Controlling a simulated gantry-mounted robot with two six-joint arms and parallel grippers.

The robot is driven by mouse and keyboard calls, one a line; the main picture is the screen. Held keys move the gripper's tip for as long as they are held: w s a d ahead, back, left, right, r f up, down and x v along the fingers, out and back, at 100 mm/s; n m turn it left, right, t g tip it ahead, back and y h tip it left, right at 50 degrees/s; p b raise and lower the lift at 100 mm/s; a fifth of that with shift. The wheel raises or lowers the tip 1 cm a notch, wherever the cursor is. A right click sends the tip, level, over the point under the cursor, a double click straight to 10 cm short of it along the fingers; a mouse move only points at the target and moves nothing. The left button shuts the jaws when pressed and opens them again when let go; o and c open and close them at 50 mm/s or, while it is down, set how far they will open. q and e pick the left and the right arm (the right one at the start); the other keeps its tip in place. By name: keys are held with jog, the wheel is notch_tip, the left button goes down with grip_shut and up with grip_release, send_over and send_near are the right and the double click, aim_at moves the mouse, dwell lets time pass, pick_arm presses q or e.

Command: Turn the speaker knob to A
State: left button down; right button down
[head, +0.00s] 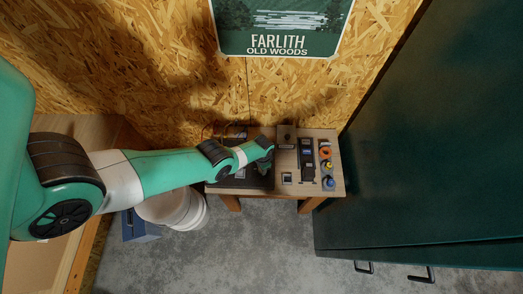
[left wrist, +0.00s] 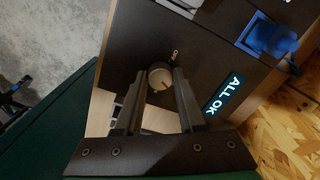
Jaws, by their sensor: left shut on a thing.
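My left gripper (left wrist: 163,76) is shut on this knob, one finger on each side. Small white lettering stands on the panel just beyond the knob; I cannot read an A there. In the head view my left gripper (head: 266,163) is down over the bench (head: 338,178), and the arm and gripper hide the knob. My right gripper is not in view.
A lit "ALL OK" display (left wrist: 222,94) and a blue part (left wrist: 271,38) are close by in the left wrist view. Orange (head: 325,153) and blue (head: 328,182) parts line the bench's right side. A dark green cabinet (head: 430,150) stands right; a white bucket (head: 185,210) is below my arm.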

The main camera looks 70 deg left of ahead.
pick_arm(q)
jog(key=n, duration=0.5)
jog(key=shift+n, duration=2.5)
jog(key=c, duration=0.5)
grip_release()
jog(key=shift+r, duration=0.1)
